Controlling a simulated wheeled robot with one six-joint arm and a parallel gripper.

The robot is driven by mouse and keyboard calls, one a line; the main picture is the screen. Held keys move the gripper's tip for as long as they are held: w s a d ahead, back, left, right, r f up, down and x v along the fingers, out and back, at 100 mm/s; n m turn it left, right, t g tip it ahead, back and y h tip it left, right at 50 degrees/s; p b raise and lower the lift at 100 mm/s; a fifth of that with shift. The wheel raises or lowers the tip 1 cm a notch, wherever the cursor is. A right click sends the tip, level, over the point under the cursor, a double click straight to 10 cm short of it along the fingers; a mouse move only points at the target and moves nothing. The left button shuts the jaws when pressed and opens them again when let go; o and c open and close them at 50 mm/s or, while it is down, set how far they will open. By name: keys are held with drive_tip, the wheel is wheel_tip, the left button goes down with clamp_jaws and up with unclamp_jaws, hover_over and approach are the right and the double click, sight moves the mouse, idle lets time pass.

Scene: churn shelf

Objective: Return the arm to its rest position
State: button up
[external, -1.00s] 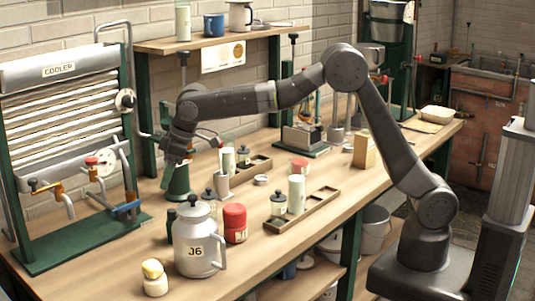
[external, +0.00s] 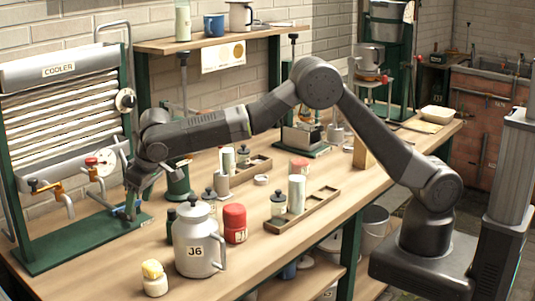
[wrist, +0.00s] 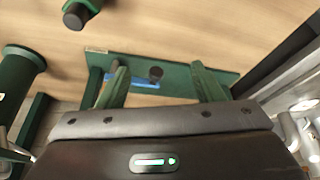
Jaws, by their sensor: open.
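My gripper (external: 133,200) hangs at the left of the bench, fingers pointing down, in front of the right foot of the cooler (external: 60,72). In the wrist view my gripper (wrist: 162,82) is open, with two green fingers spread apart and nothing held between them. Beyond the fingers lie the cooler's green base plate (wrist: 180,72) and a blue part (wrist: 145,85). My arm is stretched leftward over the bench. Whether the fingers touch the cooler's blue tap cannot be told.
A grey can marked J6 (external: 196,248) and a red jar (external: 235,223) stand on the bench (external: 330,222) right of my gripper. A wooden tray (external: 318,214) holds bottles. A shelf (external: 215,38) runs along the wall.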

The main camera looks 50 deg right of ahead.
drive_tip(key=shift+m+h, duration=0.3)
drive_tip(key=shift+m, duration=0.5)
drive_tip(key=a+f+p, duration=0.1)
drive_tip(key=f, duration=0.2)
drive_tip(key=a+f, duration=0.1)
drive_tip(key=f, duration=0.2)
drive_tip(key=s+a+f+p, duration=0.1)
drive_tip(key=f, duration=0.2)
drive_tip(key=shift+s+a+p, duration=0.1)
drive_tip(key=shift+a+p, duration=0.15)
drive_tip(key=shift+p, duration=0.05)
